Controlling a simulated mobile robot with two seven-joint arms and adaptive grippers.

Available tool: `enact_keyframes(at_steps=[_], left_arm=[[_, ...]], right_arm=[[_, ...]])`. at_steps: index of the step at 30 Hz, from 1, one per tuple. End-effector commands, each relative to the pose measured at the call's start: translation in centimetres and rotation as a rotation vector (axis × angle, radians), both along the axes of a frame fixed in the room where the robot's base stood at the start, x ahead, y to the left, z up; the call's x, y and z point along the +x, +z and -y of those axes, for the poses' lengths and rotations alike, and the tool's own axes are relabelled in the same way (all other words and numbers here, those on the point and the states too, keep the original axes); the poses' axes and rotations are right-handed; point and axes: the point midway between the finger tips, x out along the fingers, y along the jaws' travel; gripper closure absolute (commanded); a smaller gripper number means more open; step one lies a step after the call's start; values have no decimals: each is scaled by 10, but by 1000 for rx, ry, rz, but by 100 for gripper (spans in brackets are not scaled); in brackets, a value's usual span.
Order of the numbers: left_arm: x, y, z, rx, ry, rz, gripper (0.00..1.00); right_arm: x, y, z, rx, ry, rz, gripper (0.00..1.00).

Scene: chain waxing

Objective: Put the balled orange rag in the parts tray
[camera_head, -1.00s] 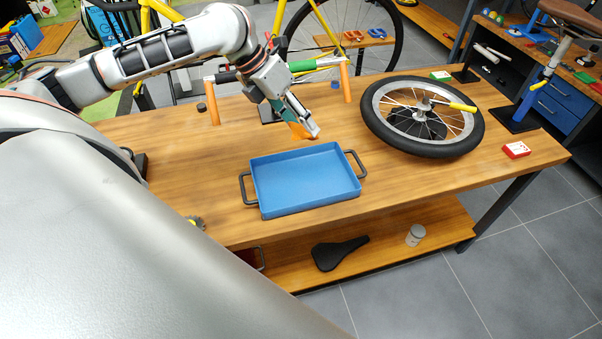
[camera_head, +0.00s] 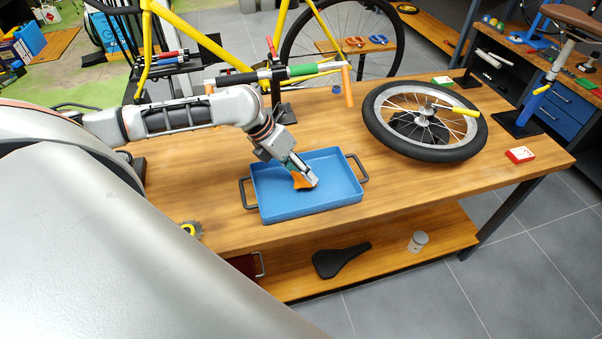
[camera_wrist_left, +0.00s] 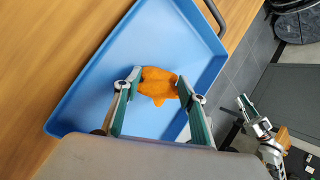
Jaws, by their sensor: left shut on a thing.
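The parts tray (camera_head: 335,200) is a blue, shallow, rectangular tray with a dark handle at each end, near the front edge of the workbench. It also shows in the left wrist view (camera_wrist_left: 110,75). My left gripper (camera_head: 301,176) points down over the tray, inside its rim in the picture. It is shut on the balled orange rag (camera_head: 306,181), which sits between its fingertips in the left wrist view (camera_wrist_left: 158,84). I cannot tell whether the rag touches the tray floor. What seems to be my right gripper (camera_wrist_left: 262,122) shows small at the right of the left wrist view, away from the tray.
A handlebar (camera_head: 290,72) on a stand is behind the tray. A toothed part (camera_head: 190,230) lies at the front left edge.

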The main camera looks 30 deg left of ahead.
Motion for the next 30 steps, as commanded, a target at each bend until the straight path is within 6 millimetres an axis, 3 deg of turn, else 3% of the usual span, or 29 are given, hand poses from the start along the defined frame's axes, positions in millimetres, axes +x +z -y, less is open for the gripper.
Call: enact_keyframes(at_steps=[6,7,9,22,30], left_arm=[[0,-3,0,0,2,1,77],[0,-3,0,1,1,0,54],[0,-3,0,1,1,0,42],[-1,4,-4,2,1,2,42],[-15,46,-24,5,1,4,42]], right_arm=[[0,0,0,0,0,0,79],[0,0,0,0,0,0,79],[0,1,0,0,-1,1,79],[2,4,0,1,-1,6,79],[1,5,0,1,0,6,79]])
